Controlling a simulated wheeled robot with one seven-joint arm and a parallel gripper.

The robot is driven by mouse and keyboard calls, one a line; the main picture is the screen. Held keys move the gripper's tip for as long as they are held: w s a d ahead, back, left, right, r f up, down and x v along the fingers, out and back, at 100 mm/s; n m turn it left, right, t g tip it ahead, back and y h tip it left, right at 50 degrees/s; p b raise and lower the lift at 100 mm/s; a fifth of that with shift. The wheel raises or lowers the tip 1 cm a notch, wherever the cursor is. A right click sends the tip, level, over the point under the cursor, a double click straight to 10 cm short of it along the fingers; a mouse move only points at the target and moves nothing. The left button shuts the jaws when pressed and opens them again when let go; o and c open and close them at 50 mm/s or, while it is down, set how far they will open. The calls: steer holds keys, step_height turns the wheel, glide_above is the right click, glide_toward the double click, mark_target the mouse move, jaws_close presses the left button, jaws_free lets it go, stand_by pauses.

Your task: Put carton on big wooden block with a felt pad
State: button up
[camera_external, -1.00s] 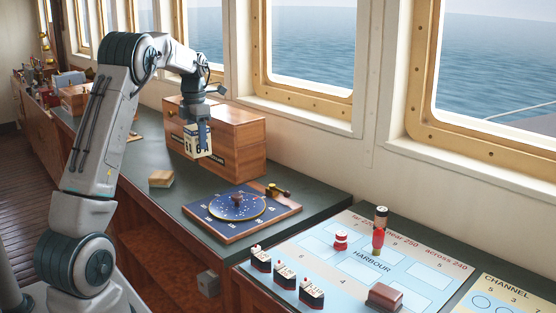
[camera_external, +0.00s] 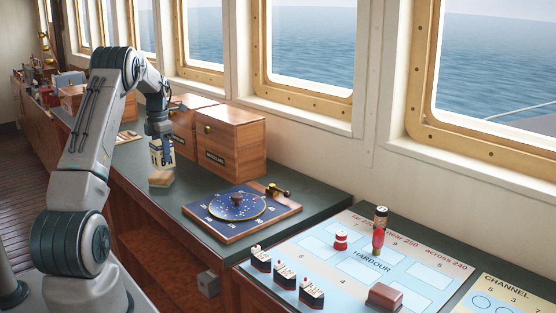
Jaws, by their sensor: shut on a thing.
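My gripper (camera_external: 160,140) is shut on the carton (camera_external: 161,155), a small pale box with dark markings. The carton is upright and seems to hang just above, or touch, a light wooden block (camera_external: 161,179) on the dark green counter; I cannot tell which. This block is near the counter's front edge. Whether it bears a felt pad is too small to tell. The gripper fingers partly cover the carton.
Large wooden boxes (camera_external: 232,143) stand behind, against the window wall. A blue dial board (camera_external: 240,212) lies to the right. A harbour chart (camera_external: 372,262) with small model ships (camera_external: 285,276) is at the front right. The counter between block and dial is clear.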

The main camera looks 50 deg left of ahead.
steer(key=shift+f+p, duration=0.45)
steer(key=shift+f, duration=1.3)
steer(key=shift+f, duration=0.15)
steer(key=o, duration=1.2)
step_height(320, 180, up, 12)
steer(key=shift+b, duration=0.95)
steer(key=shift+d, duration=0.1)
